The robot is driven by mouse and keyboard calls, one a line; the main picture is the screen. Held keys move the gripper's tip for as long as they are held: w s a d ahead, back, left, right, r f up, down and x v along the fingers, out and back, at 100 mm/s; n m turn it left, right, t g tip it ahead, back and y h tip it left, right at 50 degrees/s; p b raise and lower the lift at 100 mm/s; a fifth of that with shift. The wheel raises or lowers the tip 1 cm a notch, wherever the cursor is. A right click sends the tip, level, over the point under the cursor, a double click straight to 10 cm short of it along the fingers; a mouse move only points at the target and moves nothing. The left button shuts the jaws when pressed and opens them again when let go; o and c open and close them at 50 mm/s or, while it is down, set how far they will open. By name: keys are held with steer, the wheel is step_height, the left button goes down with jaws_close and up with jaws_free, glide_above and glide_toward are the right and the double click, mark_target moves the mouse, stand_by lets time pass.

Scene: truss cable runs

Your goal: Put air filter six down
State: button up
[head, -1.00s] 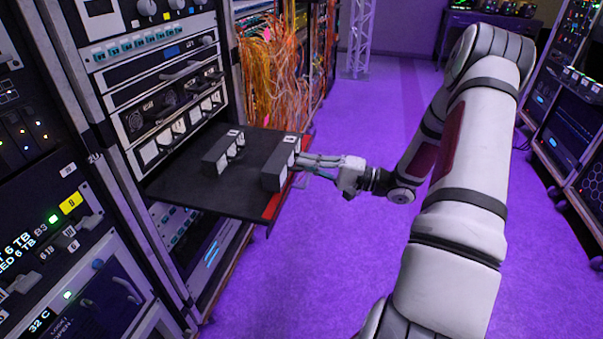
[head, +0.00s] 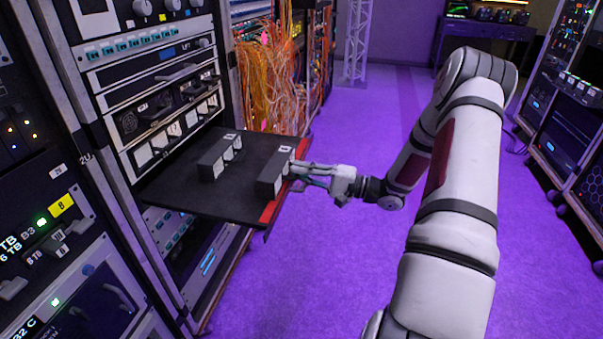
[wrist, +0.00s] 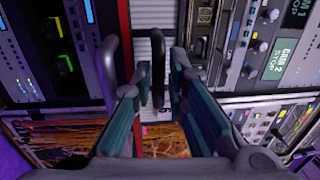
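A black box-shaped air filter with a pale front (head: 273,174) sits at the right, red-edged side of the black pull-out shelf (head: 190,202). It appears to rest on the shelf. My gripper (head: 300,170) is at its front from the right. In the wrist view, my gripper (wrist: 158,90) has its two fingers apart, on either side of the filter's dark handle (wrist: 158,68). Gaps show beside the handle. The filter's ribbed white face (wrist: 142,52) is behind it. A small label is partly hidden, so I cannot read its number surely.
A second, similar black filter (head: 220,158) stands further left on the shelf, with bare shelf between them. Rack units (head: 160,125) rise behind the shelf. Orange cables (head: 270,85) hang beyond it. The purple floor (head: 350,250) right of the shelf is clear.

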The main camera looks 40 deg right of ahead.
steer(key=shift+r, duration=0.1)
steer(key=p+v, duration=0.2)
steer(key=v, duration=1)
steer(key=w+r+n+g+h, duration=0.35)
steer(key=w+r+h, duration=0.55)
steer(key=w, duration=0.5)
steer(key=s+a+r+n+g+h, duration=0.1)
steer(key=s+a+r+g+h, duration=0.2)
steer(key=r+h, duration=0.5)
steer(key=s+a+n+g+y, duration=0.1)
steer(key=s+a+n+g, duration=0.1)
steer(key=s+a, duration=0.6)
steer(key=s+a+r+n+g+y, duration=0.1)
steer(key=s+a+g+y, duration=0.1)
steer(key=s+a, duration=0.7)
steer(key=s+a+n+g+y, duration=0.2)
steer(key=s+a, duration=0.7)
steer(key=s, duration=1.1)
steer(key=shift+s+r+n+g, duration=0.35)
steer(key=shift+s+r+g, duration=0.05)
steer(key=shift+g, duration=0.65)
